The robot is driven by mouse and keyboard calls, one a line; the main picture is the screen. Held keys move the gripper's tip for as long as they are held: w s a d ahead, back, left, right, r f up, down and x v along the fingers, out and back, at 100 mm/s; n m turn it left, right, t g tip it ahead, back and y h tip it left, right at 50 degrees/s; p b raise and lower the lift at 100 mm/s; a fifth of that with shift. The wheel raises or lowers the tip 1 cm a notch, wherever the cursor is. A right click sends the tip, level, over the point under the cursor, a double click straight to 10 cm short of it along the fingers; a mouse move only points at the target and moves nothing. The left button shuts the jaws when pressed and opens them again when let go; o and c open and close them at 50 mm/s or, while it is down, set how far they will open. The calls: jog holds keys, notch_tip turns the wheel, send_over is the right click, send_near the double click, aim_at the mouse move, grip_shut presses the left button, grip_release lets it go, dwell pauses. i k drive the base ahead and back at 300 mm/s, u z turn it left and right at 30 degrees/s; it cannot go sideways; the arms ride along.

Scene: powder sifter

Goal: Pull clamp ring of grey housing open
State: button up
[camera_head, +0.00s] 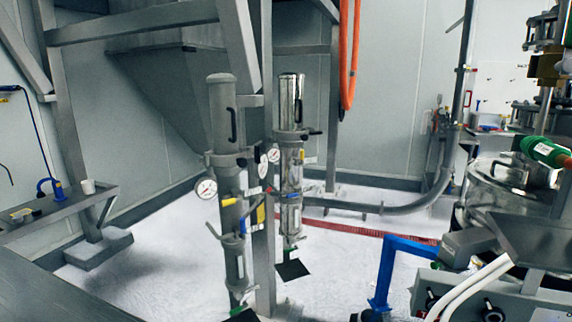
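A tall matte grey housing (224,120) stands upright left of centre, fixed beside a steel post. A clamp ring (222,160) goes around it at about mid-height, just above a round pressure gauge (205,187). I cannot tell whether the ring is closed or open. A black handle (231,125) sits on the upper part of the housing. A shiny steel housing (290,105) of similar shape stands just to its right, with its own gauge (273,155). My gripper is not in view, and nothing is seen touching the grey housing.
A steel post (265,280) stands between the housings. A side shelf (60,208) with small items is at left. A large steel vessel (500,190) and a blue bracket (400,243) are at right. The pale floor (150,265) left of the housings is clear.

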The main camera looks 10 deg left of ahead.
aim_at(220, 161)
jog(key=k, duration=1.25)
jog(key=u, duration=0.45)
jog(key=i, duration=1)
jog(key=z, duration=0.05)
